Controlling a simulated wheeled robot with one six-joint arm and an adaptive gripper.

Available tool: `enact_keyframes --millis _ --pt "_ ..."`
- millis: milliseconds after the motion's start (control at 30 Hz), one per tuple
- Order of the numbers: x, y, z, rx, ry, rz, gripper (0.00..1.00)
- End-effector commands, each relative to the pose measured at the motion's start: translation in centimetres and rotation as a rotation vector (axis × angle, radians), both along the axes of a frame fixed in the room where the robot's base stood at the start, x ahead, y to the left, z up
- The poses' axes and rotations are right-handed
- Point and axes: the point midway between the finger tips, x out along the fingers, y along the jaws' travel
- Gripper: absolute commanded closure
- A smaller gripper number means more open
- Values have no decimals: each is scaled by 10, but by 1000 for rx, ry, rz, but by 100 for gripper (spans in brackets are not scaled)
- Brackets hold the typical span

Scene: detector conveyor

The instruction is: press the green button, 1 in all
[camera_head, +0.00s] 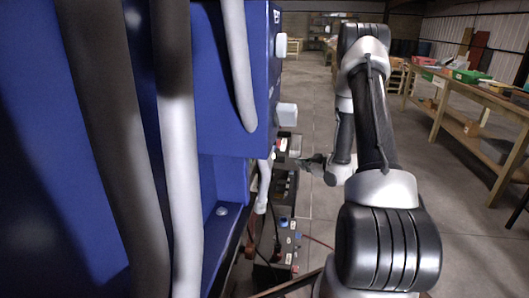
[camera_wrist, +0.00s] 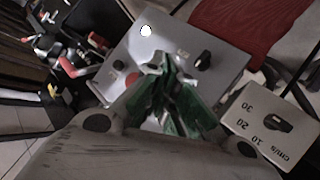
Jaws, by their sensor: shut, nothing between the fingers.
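In the wrist view a grey control box (camera_wrist: 118,52) carries a lit white round button (camera_wrist: 146,30), a black knob (camera_wrist: 203,60) and a red button (camera_wrist: 132,78). My gripper (camera_wrist: 163,62) is shut and empty, with its fingertips over the middle of this box's face. The fingers show green surfaces. I cannot make out a separate green button; the fingers hide part of the face. Whether the tips touch the box I cannot tell. In the head view my gripper (camera_head: 298,162) is small and dark, beside the blue machine.
A second box with a speed dial (camera_wrist: 278,124) is at the right in the wrist view, near a red surface (camera_wrist: 240,28). In the head view a blue machine (camera_head: 225,90) with grey pipes fills the left. A long workbench (camera_head: 480,95) stands right, with open floor between.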

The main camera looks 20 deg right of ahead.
Motion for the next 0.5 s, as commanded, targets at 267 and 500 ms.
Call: enact_keyframes --millis 267,500 --pt "8 4 23 -21 -112 24 100" --pt "8 4 23 -21 -110 24 100"
